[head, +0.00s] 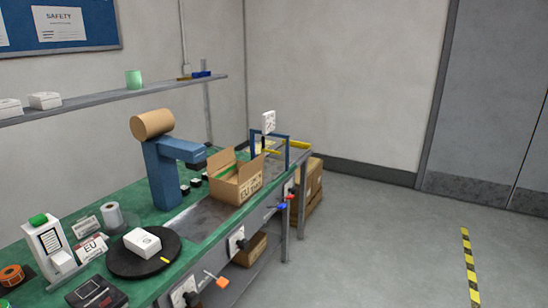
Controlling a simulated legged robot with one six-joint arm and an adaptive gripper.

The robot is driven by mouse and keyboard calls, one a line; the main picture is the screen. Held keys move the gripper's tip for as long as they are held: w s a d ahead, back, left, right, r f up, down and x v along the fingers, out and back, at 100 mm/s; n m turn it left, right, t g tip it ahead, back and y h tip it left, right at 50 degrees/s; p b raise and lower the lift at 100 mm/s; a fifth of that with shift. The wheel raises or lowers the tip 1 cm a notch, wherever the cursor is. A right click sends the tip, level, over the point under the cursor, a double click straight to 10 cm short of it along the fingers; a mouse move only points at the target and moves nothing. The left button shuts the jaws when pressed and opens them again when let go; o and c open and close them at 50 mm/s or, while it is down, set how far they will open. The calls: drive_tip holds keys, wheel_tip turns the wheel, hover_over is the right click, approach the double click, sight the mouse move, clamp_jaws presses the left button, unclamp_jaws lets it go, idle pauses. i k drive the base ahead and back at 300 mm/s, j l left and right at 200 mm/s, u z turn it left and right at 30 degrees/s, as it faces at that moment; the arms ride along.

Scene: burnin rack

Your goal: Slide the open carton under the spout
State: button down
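An open brown carton (238,188) stands upright on the bench with its flaps spread. It sits on a grey metal strip (199,217) set in the green bench top. A blue dispenser (162,174) with a brown roll (153,123) on top stands to the left of the carton. Its blue arm (180,149) reaches right and ends in a dark spout (196,164). In the picture, the spout lies left of the carton's opening, beside its left flap. The exact gap in depth is hard to tell. My gripper is not in view.
A black turntable (122,264) holds a white box (142,242) at the front. A blue frame (287,150) stands beyond the carton. The metal strip before the carton is clear.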

sight(224, 187)
drive_tip(key=i, duration=1.6)
drive_tip(key=i+l+u, duration=0.1)
drive_tip(key=i+u, duration=0.2)
drive_tip(key=i, duration=0.15)
drive_tip(key=i+l+u, duration=0.15)
drive_tip(key=i+u, duration=0.15)
drive_tip(key=i, duration=0.2)
drive_tip(key=i+l+u, duration=0.95)
drive_tip(key=j, duration=0.05)
